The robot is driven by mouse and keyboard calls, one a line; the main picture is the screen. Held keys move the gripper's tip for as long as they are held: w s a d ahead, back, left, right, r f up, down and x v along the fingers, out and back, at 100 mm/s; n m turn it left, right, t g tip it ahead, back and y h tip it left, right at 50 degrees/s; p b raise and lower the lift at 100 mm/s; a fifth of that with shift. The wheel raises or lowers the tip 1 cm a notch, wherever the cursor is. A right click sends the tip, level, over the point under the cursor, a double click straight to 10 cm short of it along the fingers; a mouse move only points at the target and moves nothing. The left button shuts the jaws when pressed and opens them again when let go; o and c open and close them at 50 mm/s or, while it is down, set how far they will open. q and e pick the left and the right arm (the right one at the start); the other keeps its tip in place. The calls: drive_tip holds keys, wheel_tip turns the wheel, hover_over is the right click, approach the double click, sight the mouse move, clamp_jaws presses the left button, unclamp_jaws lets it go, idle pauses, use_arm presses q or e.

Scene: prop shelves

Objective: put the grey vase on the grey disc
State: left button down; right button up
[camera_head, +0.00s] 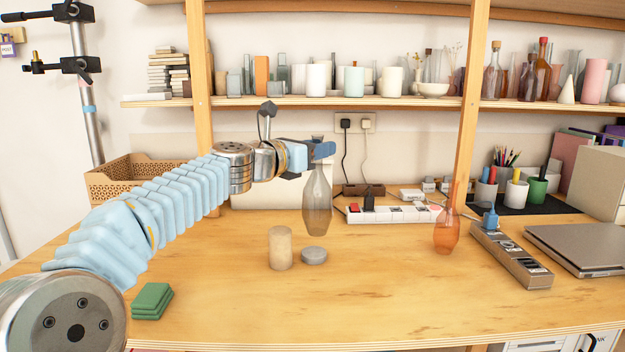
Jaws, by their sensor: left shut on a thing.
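The grey vase (317,208) is a see-through bottle shape with a narrow neck, upright in the middle of the view. My left gripper (322,151) is shut on its neck, coming in from the left. The grey disc (314,255) is a low round piece lying on the table just in front of and below the vase. The vase's base appears behind the disc and apart from it; I cannot tell how far it is above the table. My right gripper is not in view.
A tan cylinder (280,248) stands close to the disc's left. An orange glass vase (446,232) stands to the right, near power strips (395,213) and a laptop (578,248). Green blocks (152,300) lie at front left. The front middle of the table (370,300) is clear.

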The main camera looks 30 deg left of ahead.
sight(314, 175)
use_arm(q)
drive_tip(key=f, duration=0.1)
drive_tip(key=w+a+f, duration=0.1)
drive_tip(key=f, duration=0.1)
drive_tip(key=shift+w+a+b, duration=0.3)
drive_tip(key=shift+a+b, duration=0.05)
drive_tip(key=shift+b, duration=0.05)
drive_tip(key=shift+w+a+f+b, duration=0.15)
drive_tip(key=shift+f+b, duration=0.35)
drive_tip(key=shift+f, duration=0.4)
drive_tip(key=shift+w+a+f+b, duration=0.1)
drive_tip(key=shift+f+b, duration=0.35)
drive_tip(key=shift+f, duration=0.45)
drive_tip(key=shift+f, duration=0.2)
drive_tip(key=c, duration=0.8)
unclamp_jaws()
drive_tip(key=shift+r, duration=0.15)
drive_tip(key=b+v, duration=0.1)
drive_tip(key=v, duration=1.1)
drive_tip(key=shift+r+b, duration=0.1)
drive_tip(key=shift+b, duration=0.3)
